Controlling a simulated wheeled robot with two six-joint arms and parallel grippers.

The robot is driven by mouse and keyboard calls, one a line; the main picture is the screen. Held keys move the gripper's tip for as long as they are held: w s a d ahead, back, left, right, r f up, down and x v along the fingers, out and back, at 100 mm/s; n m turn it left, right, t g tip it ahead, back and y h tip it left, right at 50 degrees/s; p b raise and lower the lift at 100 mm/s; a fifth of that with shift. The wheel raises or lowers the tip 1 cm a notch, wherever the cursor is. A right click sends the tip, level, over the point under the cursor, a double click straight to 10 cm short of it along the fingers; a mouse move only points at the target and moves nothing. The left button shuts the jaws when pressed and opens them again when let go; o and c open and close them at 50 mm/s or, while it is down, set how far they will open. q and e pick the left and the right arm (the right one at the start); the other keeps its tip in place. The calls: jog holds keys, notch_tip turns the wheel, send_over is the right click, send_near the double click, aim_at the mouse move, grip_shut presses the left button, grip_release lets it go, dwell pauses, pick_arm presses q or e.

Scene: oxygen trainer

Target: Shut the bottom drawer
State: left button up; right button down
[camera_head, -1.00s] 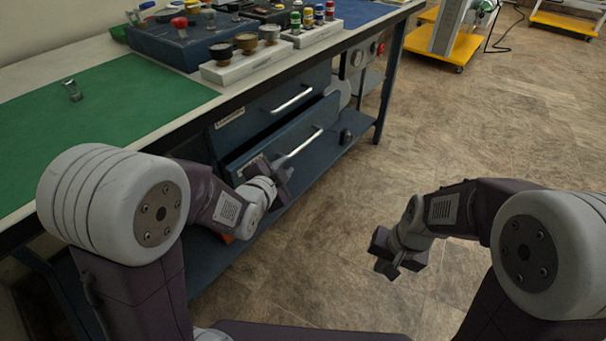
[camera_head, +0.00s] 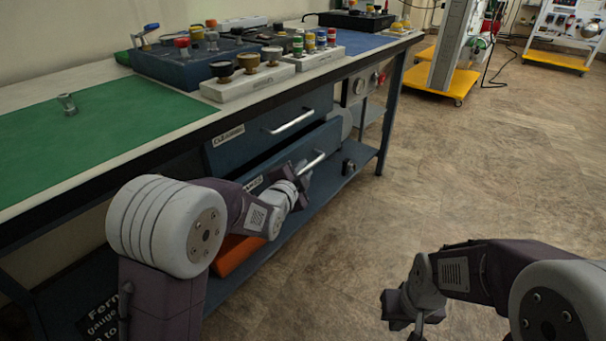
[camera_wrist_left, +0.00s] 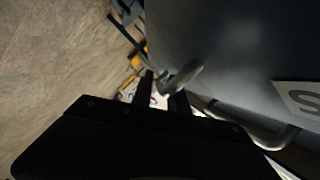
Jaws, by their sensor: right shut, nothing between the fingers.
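The bottom drawer (camera_head: 329,138) is the lower of two dark blue drawers under the bench. Its front stands a little out from the upper drawer (camera_head: 225,150), with a dark gap above it. Its bar handle (camera_head: 312,164) is silver. My left gripper (camera_head: 302,180) is at the drawer front, beside the handle. In the left wrist view its fingers (camera_wrist_left: 162,95) are apart, close to the curved handle (camera_wrist_left: 183,76); I cannot tell whether they touch it. My right gripper (camera_head: 404,318) is shut and empty over the floor, away from the bench.
The bench top has a green mat (camera_head: 110,125) and training blocks (camera_head: 245,84). Below the drawers is a blue shelf (camera_head: 325,193), with an orange object (camera_head: 236,252) near my left arm. The floor (camera_head: 480,180) to the right is clear. Yellow-based stands are further back.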

pick_arm(q)
grip_shut()
dwell(1.4)
